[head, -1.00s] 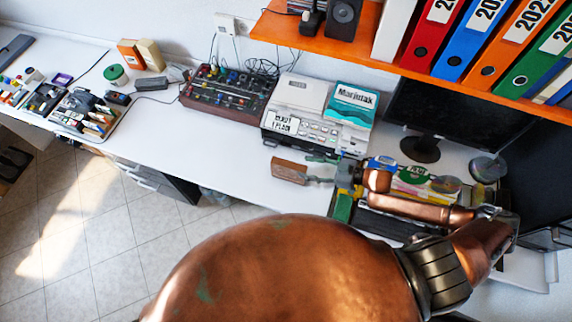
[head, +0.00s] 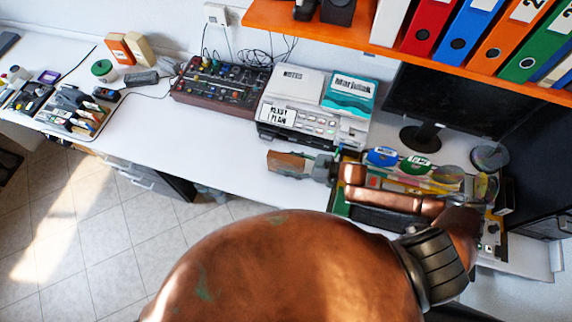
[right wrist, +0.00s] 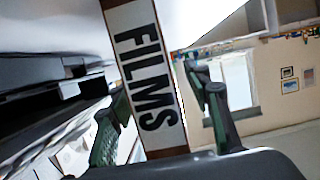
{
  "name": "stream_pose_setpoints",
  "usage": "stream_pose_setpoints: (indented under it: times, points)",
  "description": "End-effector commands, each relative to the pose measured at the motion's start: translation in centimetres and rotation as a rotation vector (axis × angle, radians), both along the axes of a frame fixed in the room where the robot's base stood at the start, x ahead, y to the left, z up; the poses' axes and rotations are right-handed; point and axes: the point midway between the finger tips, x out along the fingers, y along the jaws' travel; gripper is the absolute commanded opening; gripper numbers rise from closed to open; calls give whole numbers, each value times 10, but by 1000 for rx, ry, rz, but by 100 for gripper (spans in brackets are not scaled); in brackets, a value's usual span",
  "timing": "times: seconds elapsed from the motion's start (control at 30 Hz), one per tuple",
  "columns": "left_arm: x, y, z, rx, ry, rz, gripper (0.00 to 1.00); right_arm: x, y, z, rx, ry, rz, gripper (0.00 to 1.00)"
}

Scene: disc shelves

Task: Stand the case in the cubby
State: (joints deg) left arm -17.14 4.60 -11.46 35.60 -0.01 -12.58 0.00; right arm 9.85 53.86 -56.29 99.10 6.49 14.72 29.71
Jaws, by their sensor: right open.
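The case, a brown box (head: 288,163), is on the white desk in front of the printer in the head view. In the right wrist view its white label reads FILMS (right wrist: 147,75). My right gripper (head: 308,164) is at the right end of the case. In the right wrist view the open fingers (right wrist: 158,88) stand on either side of the label, with the case between them; contact cannot be told. My left gripper is not in view. My right arm covers part of a rack with upright, labelled discs (head: 415,165). I cannot make out an empty cubby.
A printer (head: 312,108) and a mixer (head: 220,82) stand behind the case. A monitor (head: 440,110) is at the back right, under an orange shelf (head: 400,55) with binders. The desk (head: 195,140) left of the case is clear.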

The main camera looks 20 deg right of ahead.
Motion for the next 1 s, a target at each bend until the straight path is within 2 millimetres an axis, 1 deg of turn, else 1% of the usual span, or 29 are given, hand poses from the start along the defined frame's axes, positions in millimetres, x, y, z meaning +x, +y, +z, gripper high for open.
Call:
stream_pose_setpoints:
  times: [0.1,0.3,0.9,0.97,1.0]
  points:
    - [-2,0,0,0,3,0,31,3,6,-3,0,1,0,45]
    - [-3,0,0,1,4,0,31,3,6,-3,-1,2,0,45]
    - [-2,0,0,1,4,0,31,3,5,-3,0,1,0,4]
    - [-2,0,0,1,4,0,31,3,5,-3,0,1,0,0]
    - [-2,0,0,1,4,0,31,3,5,-3,-1,2,0,0]
